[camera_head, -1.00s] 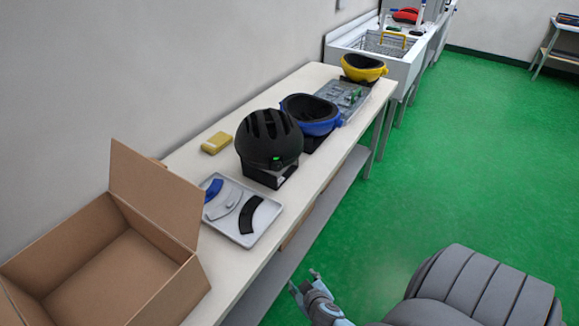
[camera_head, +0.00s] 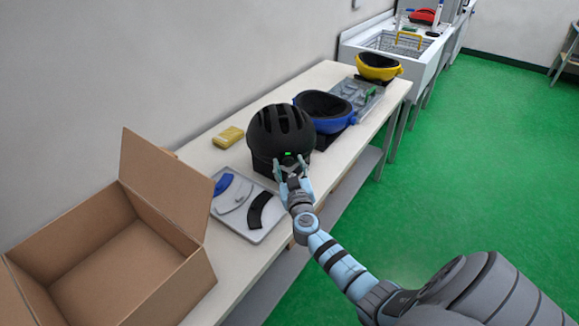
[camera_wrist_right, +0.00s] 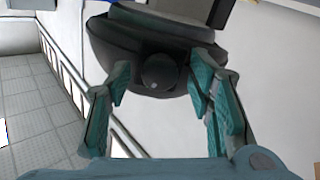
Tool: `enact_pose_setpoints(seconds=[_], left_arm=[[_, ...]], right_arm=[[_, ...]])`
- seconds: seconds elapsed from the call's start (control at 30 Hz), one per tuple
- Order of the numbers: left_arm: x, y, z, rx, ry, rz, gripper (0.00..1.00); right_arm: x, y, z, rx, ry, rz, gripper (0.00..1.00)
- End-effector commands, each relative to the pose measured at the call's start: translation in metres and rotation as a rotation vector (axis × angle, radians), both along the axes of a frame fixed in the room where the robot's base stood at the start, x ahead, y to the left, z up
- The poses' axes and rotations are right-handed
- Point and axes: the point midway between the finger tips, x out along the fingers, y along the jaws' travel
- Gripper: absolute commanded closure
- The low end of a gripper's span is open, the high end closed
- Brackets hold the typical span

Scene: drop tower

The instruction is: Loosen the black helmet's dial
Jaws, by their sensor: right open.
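The black helmet (camera_head: 280,131) sits on a dark stand on the white table in the head view, with a small green mark on its rear. My right gripper (camera_head: 290,166) is open at the helmet's rear lower edge. In the right wrist view the helmet's dark rear part (camera_wrist_right: 115,40) fills the top, and a round black dial (camera_wrist_right: 160,72) faces the camera. The dial lies between and beyond the open teal fingers of my right gripper (camera_wrist_right: 160,88); I cannot tell whether they touch it. My left gripper is not in view.
A grey tray (camera_head: 231,222) with curved pads lies left of the helmet, next to an open cardboard box (camera_head: 165,185). A blue helmet (camera_head: 337,123) and yellow helmet (camera_head: 385,74) stand farther back. A yellow block (camera_head: 228,137) lies near the wall.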

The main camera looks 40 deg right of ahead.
Motion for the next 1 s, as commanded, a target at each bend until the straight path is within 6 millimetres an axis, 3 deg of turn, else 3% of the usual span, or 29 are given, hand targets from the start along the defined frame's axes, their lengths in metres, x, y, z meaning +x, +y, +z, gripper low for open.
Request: enact_pose_setpoints(seconds=[0.27,0.57,1.0], left_arm=[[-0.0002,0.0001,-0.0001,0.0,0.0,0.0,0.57],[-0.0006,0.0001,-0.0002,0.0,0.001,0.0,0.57],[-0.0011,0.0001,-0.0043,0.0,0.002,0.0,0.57]], right_arm=[[0.002,-0.001,0.0002,0.0,0.0,0.0,0.54],[0.0018,-0.0007,0.0,0.0,0.0,0.0,1.0],[0.0016,-0.0006,-0.0013,-0.075,0.042,0.001,1.0]])
